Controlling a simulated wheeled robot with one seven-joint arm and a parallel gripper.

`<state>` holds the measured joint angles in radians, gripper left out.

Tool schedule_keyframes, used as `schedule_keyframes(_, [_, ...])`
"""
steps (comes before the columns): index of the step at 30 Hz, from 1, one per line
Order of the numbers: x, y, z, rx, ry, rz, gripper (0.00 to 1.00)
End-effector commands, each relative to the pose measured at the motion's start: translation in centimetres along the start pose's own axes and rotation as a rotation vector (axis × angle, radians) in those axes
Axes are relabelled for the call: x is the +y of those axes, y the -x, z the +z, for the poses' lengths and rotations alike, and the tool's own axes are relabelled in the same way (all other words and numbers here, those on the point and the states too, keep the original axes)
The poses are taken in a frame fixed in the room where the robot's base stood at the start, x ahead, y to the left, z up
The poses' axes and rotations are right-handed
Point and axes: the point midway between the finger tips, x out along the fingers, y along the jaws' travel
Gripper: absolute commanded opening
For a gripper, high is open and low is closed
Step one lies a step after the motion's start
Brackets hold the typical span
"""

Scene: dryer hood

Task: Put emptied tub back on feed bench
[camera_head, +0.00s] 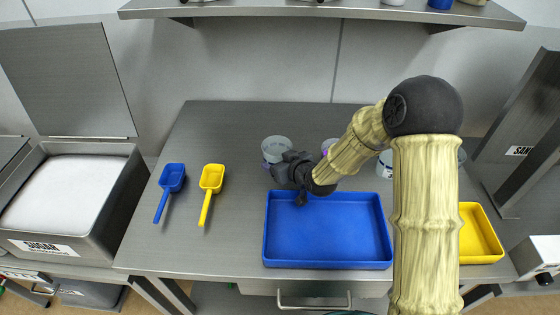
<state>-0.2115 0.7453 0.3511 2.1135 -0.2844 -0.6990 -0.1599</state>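A pale translucent tub (276,147) is at the middle of the steel bench (220,122), behind the blue tray. Its near side is partly covered by my dark gripper (286,167). My gripper is at the tub's near right side; its fingers are too dark and small to show whether they grip it. I cannot tell whether the tub rests on the bench or is held just above it. Its inside looks pale, with no clear contents. Another tub with a purple mark (327,147) and a white one with a label (385,163) stand further right, partly hidden by my arm.
A blue tray (328,264) lies in front of my gripper, and a yellow tray (482,259) is right of my arm. A blue scoop (172,178) and a yellow scoop (211,178) lie left. An open sugar bin (115,218) stands far left. A shelf (300,10) overhangs the back.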

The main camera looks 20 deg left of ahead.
Motion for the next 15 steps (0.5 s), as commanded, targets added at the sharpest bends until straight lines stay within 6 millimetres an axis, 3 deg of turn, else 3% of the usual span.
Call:
schedule_keyframes(5, [-0.14,-0.22,0.3,0.0,0.001,-0.002,0.41])
schedule_keyframes(6, [-0.1,-0.14,0.2,0.0,0.0,-0.001,0.78])
schedule_keyframes(9, [0.06,-0.08,0.2,0.0,-0.001,0.001,0.94])
schedule_keyframes(15, [0.29,-0.02,0.23,-0.001,-0.003,0.004,0.94])
